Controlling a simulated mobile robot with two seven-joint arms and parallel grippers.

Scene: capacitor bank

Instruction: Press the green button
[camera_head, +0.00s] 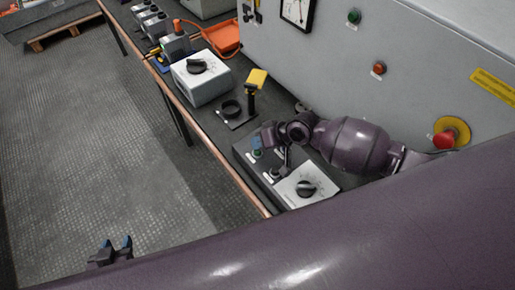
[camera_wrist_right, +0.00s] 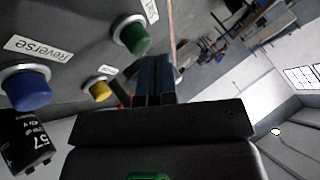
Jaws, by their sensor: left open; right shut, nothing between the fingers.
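In the right wrist view a green button (camera_wrist_right: 131,35) stands on a dark grey panel, with a blue button (camera_wrist_right: 27,86) and a yellow button (camera_wrist_right: 98,89) nearby. My right gripper (camera_wrist_right: 155,72) is shut and empty; its blue fingertips show just below and right of the green button, and contact cannot be told. In the head view my right gripper (camera_head: 265,137) is over the far end of a dark control box (camera_head: 243,148) on the bench, partly hiding its small buttons. My left gripper (camera_head: 116,244) is open and empty, low at the left, over the floor.
A white dial box (camera_head: 306,187) stands near the control box. Another white dial box (camera_head: 202,78) and a yellow-topped tool (camera_head: 256,79) stand farther along the bench. A grey cabinet (camera_head: 330,65) with a red emergency stop (camera_head: 444,139) rises behind.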

